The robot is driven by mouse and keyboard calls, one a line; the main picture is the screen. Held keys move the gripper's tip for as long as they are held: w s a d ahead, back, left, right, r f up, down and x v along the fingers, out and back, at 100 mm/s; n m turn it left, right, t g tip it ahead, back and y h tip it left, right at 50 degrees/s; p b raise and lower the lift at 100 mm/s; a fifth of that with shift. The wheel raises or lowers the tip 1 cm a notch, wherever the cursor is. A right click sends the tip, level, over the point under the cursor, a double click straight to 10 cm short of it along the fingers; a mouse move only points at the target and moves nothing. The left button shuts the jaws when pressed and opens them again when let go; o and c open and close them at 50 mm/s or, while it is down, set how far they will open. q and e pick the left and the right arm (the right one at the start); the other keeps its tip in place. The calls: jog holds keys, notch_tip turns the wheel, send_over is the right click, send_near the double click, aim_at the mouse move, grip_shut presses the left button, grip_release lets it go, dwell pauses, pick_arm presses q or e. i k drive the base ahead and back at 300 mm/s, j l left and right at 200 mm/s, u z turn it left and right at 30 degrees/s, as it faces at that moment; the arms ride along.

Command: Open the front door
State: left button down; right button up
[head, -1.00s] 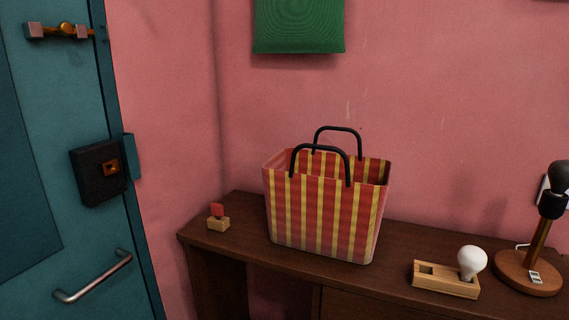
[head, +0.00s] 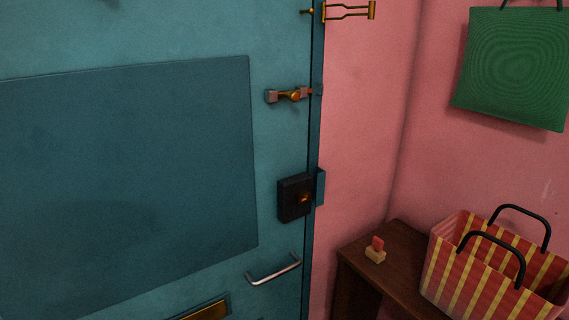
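The teal front door (head: 150,55) fills the left and middle of the head view and appears closed against its frame. A metal pull handle (head: 273,271) sits low near its right edge. Higher up is a brass bolt latch (head: 290,96) with pinkish blocks. At the top, a brass swing-bar guard (head: 350,11) sticks out from the frame across the pink wall. Whether the latches are engaged is hard to tell. Neither of my grippers is in view.
A dark wooden cabinet (head: 400,262) stands right of the door. On it are a red-and-yellow striped bag (head: 480,268) and a small wooden block with a red piece (head: 375,252). A green bag (head: 513,66) hangs on the pink wall. A brass plate (head: 205,311) sits low on the door.

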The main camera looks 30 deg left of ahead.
aim_at(154, 166)
jog(key=u, duration=1.9)
